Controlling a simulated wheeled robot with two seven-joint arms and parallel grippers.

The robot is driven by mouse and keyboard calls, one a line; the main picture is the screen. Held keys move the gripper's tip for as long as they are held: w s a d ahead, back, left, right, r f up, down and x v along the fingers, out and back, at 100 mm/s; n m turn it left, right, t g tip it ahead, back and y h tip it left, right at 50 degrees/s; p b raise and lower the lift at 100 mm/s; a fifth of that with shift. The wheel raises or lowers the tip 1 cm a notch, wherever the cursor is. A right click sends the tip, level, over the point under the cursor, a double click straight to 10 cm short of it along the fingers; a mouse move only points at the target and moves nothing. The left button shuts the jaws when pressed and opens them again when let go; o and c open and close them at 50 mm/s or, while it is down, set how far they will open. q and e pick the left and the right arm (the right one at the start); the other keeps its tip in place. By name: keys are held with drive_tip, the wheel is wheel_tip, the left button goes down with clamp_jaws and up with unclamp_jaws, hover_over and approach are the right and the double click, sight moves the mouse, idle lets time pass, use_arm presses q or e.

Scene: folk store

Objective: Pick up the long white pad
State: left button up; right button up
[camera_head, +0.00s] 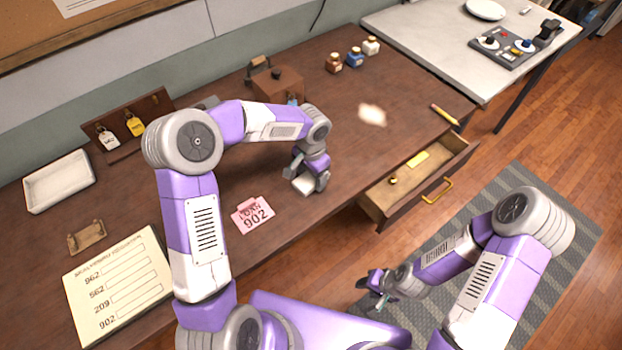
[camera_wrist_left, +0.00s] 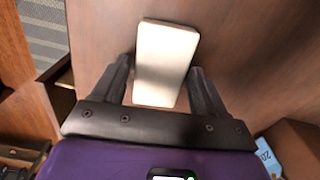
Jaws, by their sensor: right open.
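The long white pad (camera_wrist_left: 165,62) lies on the brown desk under my left gripper (camera_wrist_left: 160,88). In the left wrist view it sits lengthwise between the two spread fingers, with a narrow gap on each side. In the head view only a small part of the pad (camera_head: 302,187) shows, partly hidden by the left gripper (camera_head: 307,178). The left gripper is open and points down. My right gripper (camera_head: 378,291) is open and empty, low over the striped mat and away from the desk.
A pink card marked 902 (camera_head: 253,215) lies near the desk's front edge. A drawer (camera_head: 385,205) stands open at the right front. A brown box (camera_head: 280,84), small bottles (camera_head: 354,57), a white tray (camera_head: 35,195) and a numbered board (camera_head: 90,322) surround the desk's middle.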

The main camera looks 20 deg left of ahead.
sight(311, 177)
use_arm(q)
drive_tip(key=c, duration=0.7)
drive_tip(key=shift+c, duration=0.2)
wheel_tip(311, 177, up, 10)
drive_tip(key=p, duration=0.2)
